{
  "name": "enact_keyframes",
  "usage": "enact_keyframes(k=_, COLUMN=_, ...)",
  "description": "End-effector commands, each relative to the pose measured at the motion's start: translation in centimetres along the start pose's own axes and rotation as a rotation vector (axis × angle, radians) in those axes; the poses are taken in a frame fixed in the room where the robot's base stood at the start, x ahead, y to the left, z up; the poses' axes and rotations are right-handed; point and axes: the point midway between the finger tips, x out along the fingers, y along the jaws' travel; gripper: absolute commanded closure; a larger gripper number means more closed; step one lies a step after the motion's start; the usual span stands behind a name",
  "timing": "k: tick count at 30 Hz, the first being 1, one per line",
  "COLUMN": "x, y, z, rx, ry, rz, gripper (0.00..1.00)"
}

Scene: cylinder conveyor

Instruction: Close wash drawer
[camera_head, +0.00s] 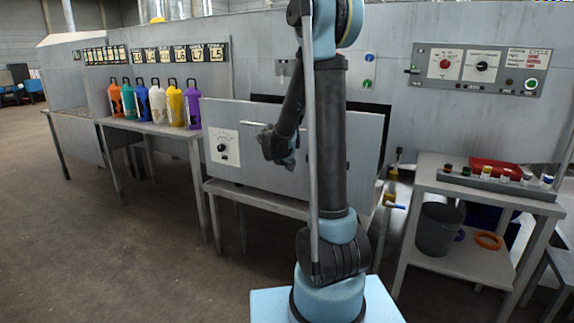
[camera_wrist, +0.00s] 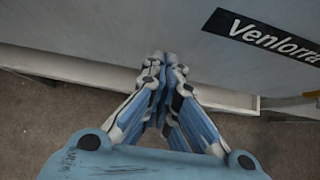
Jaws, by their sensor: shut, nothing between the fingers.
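The wash drawer (camera_head: 222,173) is a wide grey box front on a metal stand, with a dial panel (camera_head: 224,147) at its left and a light bar handle (camera_head: 256,124) near its upper part. A dark gap (camera_head: 383,140) shows behind its right side, so it stands out from the wall. My gripper (camera_head: 280,163) is in front of the drawer's face, pointing down. In the wrist view, my gripper (camera_wrist: 165,60) is shut and empty, its tips close to a grey panel (camera_wrist: 150,25) with a "Venlorra" label (camera_wrist: 265,38). I cannot tell whether they touch.
Several coloured bottles (camera_head: 157,102) stand on a table (camera_head: 150,127) at the left. A control panel (camera_head: 478,70) is on the wall at the right. Below it, a shelf table (camera_head: 440,185) holds a red tray (camera_head: 497,167) and a bucket (camera_head: 438,232). Floor is clear at the left front.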

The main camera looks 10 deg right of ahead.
Motion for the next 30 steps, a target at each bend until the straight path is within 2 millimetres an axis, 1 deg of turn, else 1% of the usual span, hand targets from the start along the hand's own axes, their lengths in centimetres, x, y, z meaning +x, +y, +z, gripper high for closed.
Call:
enact_keyframes(k=1, x=0.6, y=0.0, z=0.6, rx=0.003, ry=0.000, rz=-0.002, gripper=1.00)
enact_keyframes(k=3, x=1.3, y=0.0, z=1.3, rx=0.003, ry=0.000, rz=-0.001, gripper=1.00)
enact_keyframes(k=9, x=2.5, y=0.0, z=2.5, rx=0.001, ry=0.000, rz=-0.001, gripper=1.00)
enact_keyframes(k=21, x=2.8, y=0.0, z=2.8, rx=0.000, ry=0.000, rz=0.000, gripper=1.00)
enact_keyframes(k=22, x=2.7, y=0.3, z=2.7, rx=0.000, ry=0.000, rz=0.001, gripper=1.00)
enact_keyframes(k=26, x=2.8, y=0.3, z=2.9, rx=-0.001, ry=0.000, rz=0.002, gripper=1.00)
enact_keyframes(k=30, x=3.4, y=0.8, z=3.4, rx=-0.006, ry=0.000, rz=0.008, gripper=1.00)
